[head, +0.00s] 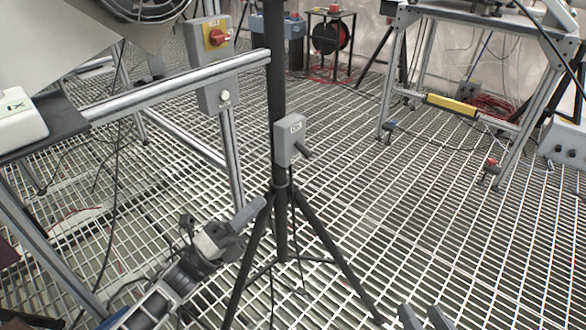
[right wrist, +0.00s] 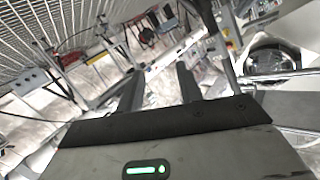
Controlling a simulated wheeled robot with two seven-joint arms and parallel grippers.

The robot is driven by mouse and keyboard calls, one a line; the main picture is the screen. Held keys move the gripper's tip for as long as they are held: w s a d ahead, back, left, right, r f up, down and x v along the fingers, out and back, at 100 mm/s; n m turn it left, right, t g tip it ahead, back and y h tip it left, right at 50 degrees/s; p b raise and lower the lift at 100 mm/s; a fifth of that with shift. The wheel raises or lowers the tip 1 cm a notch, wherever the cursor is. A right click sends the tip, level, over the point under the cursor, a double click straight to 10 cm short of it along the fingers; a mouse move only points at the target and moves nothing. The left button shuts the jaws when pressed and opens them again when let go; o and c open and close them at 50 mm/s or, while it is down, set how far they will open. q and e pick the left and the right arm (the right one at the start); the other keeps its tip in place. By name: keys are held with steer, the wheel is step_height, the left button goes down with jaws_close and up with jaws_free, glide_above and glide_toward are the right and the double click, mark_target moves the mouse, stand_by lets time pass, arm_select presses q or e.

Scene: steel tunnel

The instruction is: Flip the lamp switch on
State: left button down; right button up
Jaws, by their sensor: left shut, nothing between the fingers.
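A small grey switch box (head: 289,141) with a pale label is fixed to the black tripod stand (head: 278,90) in the middle of the head view. Its dark lever (head: 303,151) sticks out on the right side; which setting it is in I cannot tell. I take this box for the lamp switch, though its label is too small to read. My left gripper (head: 256,208) is shut and empty, below and left of the box, close to the tripod's legs and apart from the lever. My right gripper (head: 425,317) is open at the bottom edge; its spread fingers also show in the right wrist view (right wrist: 158,88).
A metal-framed bench (head: 170,80) stands at left, bearing a grey box with a red knob on yellow (head: 216,38). The tripod's legs spread over the grating beside my left gripper. Another frame (head: 400,60) stands at back right. The grating at right is mostly clear.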

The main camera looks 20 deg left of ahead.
arm_select(q)
glide_toward(303, 150)
steer(key=w+d+r, duration=0.2)
steer(key=w+d, duration=0.2)
steer(key=shift+w+r+b, duration=0.1)
steer(key=shift+w+b, duration=0.15)
steer(key=shift+b, duration=0.1)
arm_select(e)
steer(key=shift+a+r+y, duration=0.1)
steer(key=shift+r+y, duration=0.15)
steer(key=shift+y, duration=0.05)
arm_select(q)
steer(key=shift+r+n+t+y, duration=0.15)
steer(key=shift+n+t+y, duration=0.35)
steer(key=shift+n, duration=0.4)
arm_select(e)
steer(key=shift+f, duration=0.2)
